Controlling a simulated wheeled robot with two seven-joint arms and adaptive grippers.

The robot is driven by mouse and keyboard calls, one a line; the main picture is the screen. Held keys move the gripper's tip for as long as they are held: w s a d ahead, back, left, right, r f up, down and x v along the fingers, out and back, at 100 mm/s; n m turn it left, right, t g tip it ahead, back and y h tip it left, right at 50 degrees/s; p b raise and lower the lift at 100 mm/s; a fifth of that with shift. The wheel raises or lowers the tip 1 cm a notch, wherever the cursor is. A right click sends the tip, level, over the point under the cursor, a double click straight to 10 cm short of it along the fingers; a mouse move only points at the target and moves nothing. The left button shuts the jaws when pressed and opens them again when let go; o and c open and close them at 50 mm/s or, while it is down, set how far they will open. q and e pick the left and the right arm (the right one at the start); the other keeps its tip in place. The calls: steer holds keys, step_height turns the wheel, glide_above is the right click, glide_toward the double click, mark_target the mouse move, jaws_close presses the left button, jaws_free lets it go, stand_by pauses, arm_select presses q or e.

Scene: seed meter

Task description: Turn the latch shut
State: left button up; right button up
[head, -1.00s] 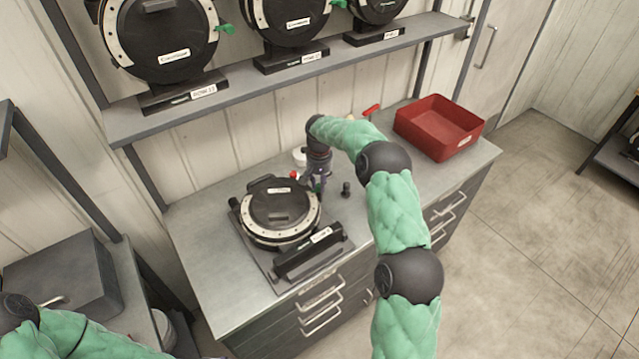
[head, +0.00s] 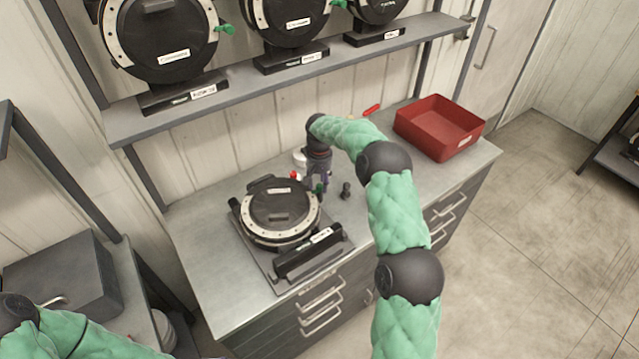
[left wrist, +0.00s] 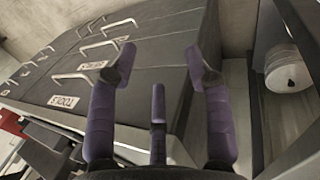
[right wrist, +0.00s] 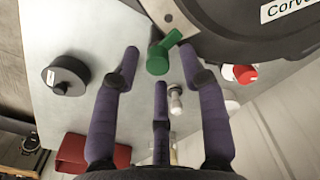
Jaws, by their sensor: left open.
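The seed meter (head: 280,208) is a round black housing with a pale bolted rim, lying on a dark stand on the bench. Its green latch (head: 319,188) is at its right edge. In the right wrist view the latch's green knob (right wrist: 158,60) lies between the spread purple fingertips of my right gripper (right wrist: 160,66), with gaps showing on both sides. In the head view my right gripper (head: 322,180) is beside the meter, partly hidden by its wrist. My left gripper (left wrist: 160,65) is open and empty, with drawer fronts beyond it.
A red tray (head: 440,128) stands at the bench's right end. A small dark knobbed part (head: 346,190) lies right of the meter, and a red knob (head: 294,175) is behind it. The shelf (head: 280,80) above holds more meters. The bench's front right is clear.

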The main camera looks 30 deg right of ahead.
mark_target(319, 185)
steer(key=shift+s+a+f, duration=0.1)
step_height(319, 185, up, 12)
stand_by(0.7)
stand_by(0.4)
